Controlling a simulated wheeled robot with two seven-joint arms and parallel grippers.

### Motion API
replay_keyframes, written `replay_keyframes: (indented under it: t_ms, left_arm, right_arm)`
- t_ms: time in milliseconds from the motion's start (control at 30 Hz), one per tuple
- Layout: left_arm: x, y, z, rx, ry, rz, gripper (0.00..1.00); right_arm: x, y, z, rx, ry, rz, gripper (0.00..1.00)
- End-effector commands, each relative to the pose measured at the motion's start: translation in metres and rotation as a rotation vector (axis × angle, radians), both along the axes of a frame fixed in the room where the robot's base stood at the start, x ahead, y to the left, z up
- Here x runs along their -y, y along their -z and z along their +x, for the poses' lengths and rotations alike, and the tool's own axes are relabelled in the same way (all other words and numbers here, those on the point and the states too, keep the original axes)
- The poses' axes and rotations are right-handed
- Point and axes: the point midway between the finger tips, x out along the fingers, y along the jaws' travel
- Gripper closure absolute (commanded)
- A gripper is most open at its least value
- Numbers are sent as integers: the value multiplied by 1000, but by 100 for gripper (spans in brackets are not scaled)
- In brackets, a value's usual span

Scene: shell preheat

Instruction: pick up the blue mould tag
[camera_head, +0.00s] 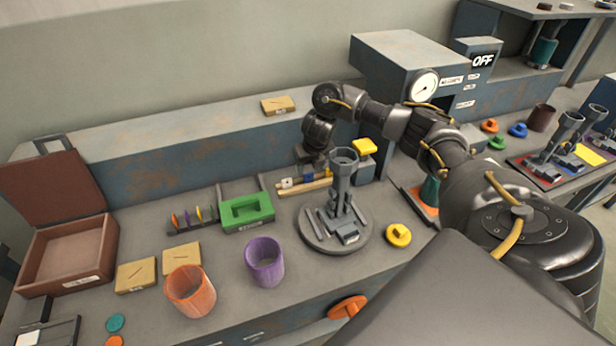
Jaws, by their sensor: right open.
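A small blue piece (309,178), which looks like the blue mould tag, sits on a light wooden strip (290,189) at the back middle of the bench, next to a white piece (288,183). My right gripper (313,166) hangs directly above this strip, pointing down, with its jaws open. It partly covers the strip and the pieces on it. I cannot tell whether the fingers touch the blue piece. My left gripper is not in view.
A grey round stand (316,238) with an upright tube (343,175) stands close in front of the strip. A yellow block (364,147) is just right of the gripper.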

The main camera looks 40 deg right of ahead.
Motion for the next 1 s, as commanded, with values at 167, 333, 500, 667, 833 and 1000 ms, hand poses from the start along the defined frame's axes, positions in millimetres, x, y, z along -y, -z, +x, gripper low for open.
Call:
replay_keyframes:
  t_ms: [167,333,500,667,833,1000]
  left_arm:
    - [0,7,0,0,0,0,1]
    - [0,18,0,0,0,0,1]
    - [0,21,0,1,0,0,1]
    - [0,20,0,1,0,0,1]
    - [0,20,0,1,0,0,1]
    - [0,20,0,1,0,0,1]
  right_arm:
    - [0,16,3,-3,2,3,44]
    - [3,39,11,-2,3,3,44]
    - [5,50,15,0,1,0,44]
    - [5,49,15,1,0,0,44]
    - [5,49,15,1,0,0,57]
    - [5,49,15,1,0,0,79]
